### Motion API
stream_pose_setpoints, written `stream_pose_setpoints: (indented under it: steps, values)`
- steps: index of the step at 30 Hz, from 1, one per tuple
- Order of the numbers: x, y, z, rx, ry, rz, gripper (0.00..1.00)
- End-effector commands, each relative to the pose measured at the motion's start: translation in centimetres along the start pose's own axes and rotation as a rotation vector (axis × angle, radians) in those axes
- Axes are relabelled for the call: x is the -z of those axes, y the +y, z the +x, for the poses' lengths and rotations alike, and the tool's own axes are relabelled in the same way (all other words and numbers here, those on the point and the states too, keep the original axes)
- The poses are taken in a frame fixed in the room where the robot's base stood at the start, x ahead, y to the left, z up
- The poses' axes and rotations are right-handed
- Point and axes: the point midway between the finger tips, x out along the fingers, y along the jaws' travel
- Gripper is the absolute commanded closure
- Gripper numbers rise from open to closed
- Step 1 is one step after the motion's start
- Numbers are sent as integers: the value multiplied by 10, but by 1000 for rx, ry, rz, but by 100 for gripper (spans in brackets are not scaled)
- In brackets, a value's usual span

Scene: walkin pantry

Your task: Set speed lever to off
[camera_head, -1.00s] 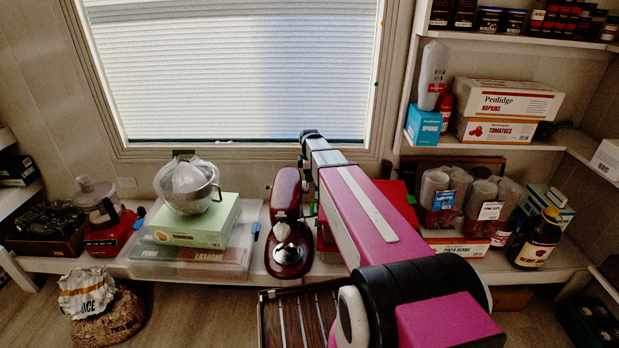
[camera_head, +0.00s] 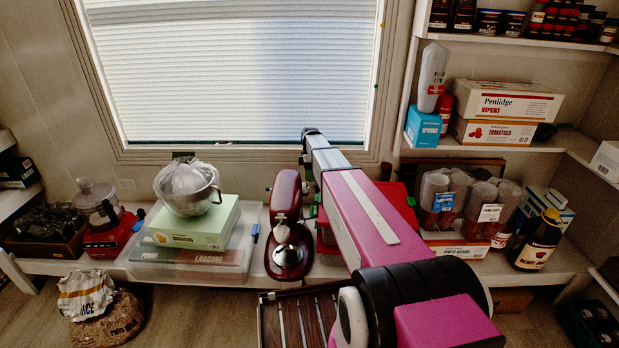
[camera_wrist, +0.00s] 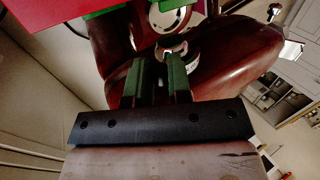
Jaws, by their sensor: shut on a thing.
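The red stand mixer (camera_head: 287,195) stands on the counter below the window, with its silver bowl seat at the front. It fills much of the wrist view (camera_wrist: 235,60) as a glossy dark red body. My gripper (camera_wrist: 160,62) has green fingers and is right against the mixer, its jaws close together. A small metallic part shows at the fingertips. It looks like the speed lever, but the fingers hide most of it, so its setting cannot be told. In the head view my arm hides the gripper.
A red case (camera_head: 397,200) stands close to the mixer's right, behind my arm. To the left, a steel bowl (camera_head: 187,190) sits on a green box (camera_head: 200,228). Shelves with boxes and jars fill the right. A sack (camera_head: 100,312) is on the floor.

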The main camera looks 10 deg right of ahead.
Motion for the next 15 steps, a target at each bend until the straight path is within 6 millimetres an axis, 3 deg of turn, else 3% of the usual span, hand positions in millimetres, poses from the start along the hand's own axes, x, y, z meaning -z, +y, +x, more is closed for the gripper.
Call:
stream_pose_setpoints:
  steps: [9,10,12,15]
  values:
    - [0,1,0,0,1,-1,100]
    - [0,1,0,0,1,-1,75]
    - [0,1,0,0,1,-1,57]
    - [0,1,0,0,0,0,57]
